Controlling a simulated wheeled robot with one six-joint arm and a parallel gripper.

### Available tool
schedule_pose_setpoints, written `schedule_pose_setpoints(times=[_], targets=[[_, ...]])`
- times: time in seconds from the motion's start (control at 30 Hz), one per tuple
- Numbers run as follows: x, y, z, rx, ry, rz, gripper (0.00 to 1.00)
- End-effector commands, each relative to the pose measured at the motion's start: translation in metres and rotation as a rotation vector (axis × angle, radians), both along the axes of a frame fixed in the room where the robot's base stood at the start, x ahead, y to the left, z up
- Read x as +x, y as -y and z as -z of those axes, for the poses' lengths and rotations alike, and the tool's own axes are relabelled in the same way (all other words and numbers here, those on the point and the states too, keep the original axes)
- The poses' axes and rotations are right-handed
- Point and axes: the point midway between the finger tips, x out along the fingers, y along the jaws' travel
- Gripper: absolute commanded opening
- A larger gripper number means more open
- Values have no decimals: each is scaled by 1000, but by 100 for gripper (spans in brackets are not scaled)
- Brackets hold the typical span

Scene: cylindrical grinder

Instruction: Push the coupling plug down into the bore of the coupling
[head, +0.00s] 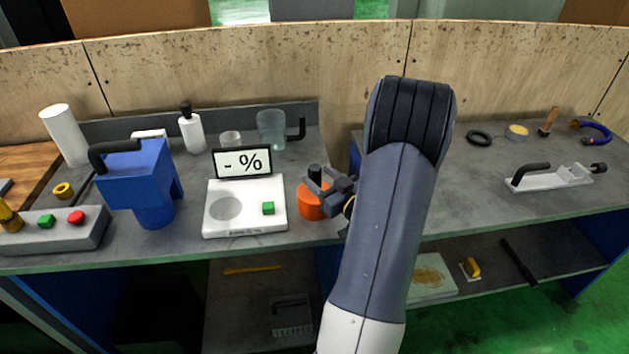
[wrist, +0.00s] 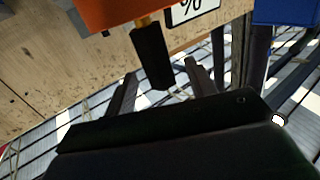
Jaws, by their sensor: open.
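The orange coupling (head: 310,203) stands on the bench just right of the white scale. The black-handled coupling plug (head: 315,174) sticks up from its top. In the wrist view, which looks upside down, the coupling (wrist: 108,12) is at the top edge. The plug's black handle (wrist: 151,58) hangs from it in the picture, with a short brass part (wrist: 143,22) showing between handle and coupling. My gripper (head: 331,190) is open beside the plug at the coupling's right. In the wrist view its two fingers (wrist: 160,68) stand apart, either side of the handle's end. Contact cannot be told. The bore is hidden.
A blue machine (head: 150,190) is further left. A clear jug (head: 271,128) stands behind. My arm covers the bench to the right.

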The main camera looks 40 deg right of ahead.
Motion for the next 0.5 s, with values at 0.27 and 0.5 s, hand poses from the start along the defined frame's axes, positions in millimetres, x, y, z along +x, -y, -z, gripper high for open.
schedule_pose_setpoints(times=[0.27, 0.5], targets=[[40, 0, 0, -1, -1, -3, 53], [46, 1, 1, -1, 0, 1, 53]])
